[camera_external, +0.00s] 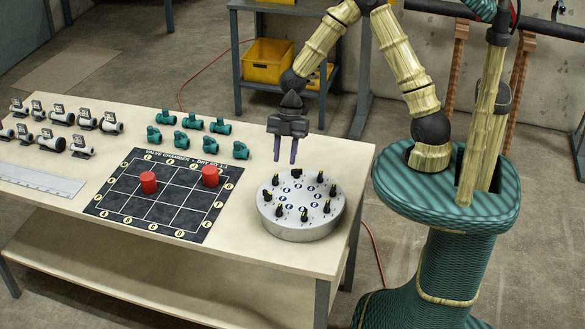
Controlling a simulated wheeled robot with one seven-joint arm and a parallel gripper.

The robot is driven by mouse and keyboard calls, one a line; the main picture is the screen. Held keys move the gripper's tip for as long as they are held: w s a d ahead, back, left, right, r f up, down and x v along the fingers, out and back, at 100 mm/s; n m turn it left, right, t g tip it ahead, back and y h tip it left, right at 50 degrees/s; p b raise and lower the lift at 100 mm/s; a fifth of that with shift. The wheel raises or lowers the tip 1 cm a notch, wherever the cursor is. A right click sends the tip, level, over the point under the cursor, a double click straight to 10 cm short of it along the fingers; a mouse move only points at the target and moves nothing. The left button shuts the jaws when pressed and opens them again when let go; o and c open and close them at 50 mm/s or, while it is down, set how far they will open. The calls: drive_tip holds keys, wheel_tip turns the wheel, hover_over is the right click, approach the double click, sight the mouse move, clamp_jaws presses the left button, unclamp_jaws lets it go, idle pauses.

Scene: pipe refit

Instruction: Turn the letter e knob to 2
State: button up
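A round grey-white knob panel (298,226) stands near the right end of the table, with several small black knobs in a ring on its top. Blue round marks sit inside the ring. The letters and numbers are too small to read, so I cannot tell which knob is e or where it points. My gripper (286,160) hangs fingers down above the far side of the panel. Its two fingers are apart with nothing between them, and they appear clear of the knobs.
A black grid mat (165,214) with two red cylinders (148,183) lies left of the panel. Several teal valves (182,139) stand behind it. White-grey fittings (81,147) and a ruler (38,182) are at the left. A shelf with yellow bins (268,61) stands behind the table.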

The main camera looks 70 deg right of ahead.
sight(279, 206)
drive_tip(key=x, duration=1.5)
clamp_jaws()
